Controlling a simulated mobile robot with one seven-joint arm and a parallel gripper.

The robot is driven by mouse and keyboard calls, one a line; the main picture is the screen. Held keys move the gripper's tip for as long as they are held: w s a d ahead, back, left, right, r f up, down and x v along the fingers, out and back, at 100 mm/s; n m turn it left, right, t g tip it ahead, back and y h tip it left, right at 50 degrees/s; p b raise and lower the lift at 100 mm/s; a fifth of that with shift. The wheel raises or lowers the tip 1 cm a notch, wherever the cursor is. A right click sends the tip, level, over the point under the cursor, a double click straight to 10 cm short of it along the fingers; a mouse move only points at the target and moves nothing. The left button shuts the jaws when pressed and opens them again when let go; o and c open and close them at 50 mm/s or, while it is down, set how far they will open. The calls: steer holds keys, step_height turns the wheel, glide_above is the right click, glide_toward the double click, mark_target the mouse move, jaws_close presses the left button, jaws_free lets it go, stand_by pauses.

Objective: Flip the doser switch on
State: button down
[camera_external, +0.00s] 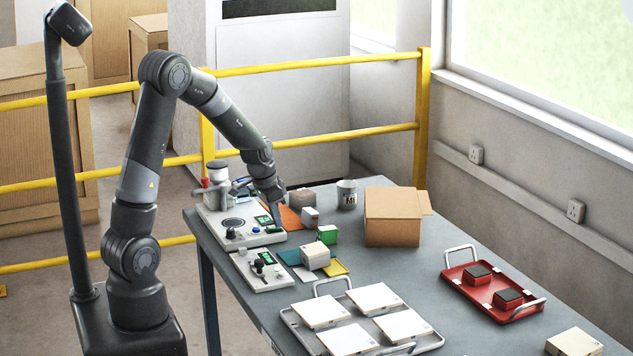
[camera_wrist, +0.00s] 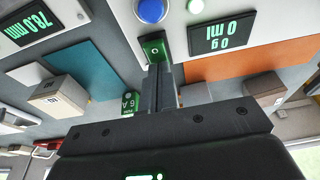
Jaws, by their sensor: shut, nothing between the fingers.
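The doser (camera_external: 222,214) is a white box at the left end of the table, with a round dark plate and a blue knob on top. A green switch (camera_wrist: 154,47) with a pale round mark sits at the panel's edge. My gripper (camera_wrist: 163,70) is shut and empty, its fingertips at the switch; I cannot tell whether they touch. In the external view my gripper (camera_external: 275,219) points down at the doser's right side.
A second white device (camera_external: 262,280) stands in front of the doser. A green box (camera_external: 327,234), beige blocks, a cup (camera_external: 346,195) and a cardboard box (camera_external: 392,218) lie to the right.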

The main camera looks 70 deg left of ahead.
mark_target(273, 227)
steer(key=shift+w+d+f+g, duration=0.1)
steer(key=shift+f+g, duration=0.4)
steer(key=shift+g, duration=0.1)
steer(key=shift+s, duration=0.85)
steer(key=r, duration=0.2)
steer(key=w+r, duration=0.1)
steer(key=r, duration=0.3)
steer(key=shift+w+r, duration=0.2)
steer(key=shift+w, duration=0.1)
steer(key=shift+s+r+t, duration=1.2)
steer(key=shift+s+r, duration=1.05)
steer(key=shift+r, duration=1.6)
steer(key=x, duration=1.3)
steer(key=shift+s+f, duration=0.25)
steer(key=shift+f, duration=0.05)
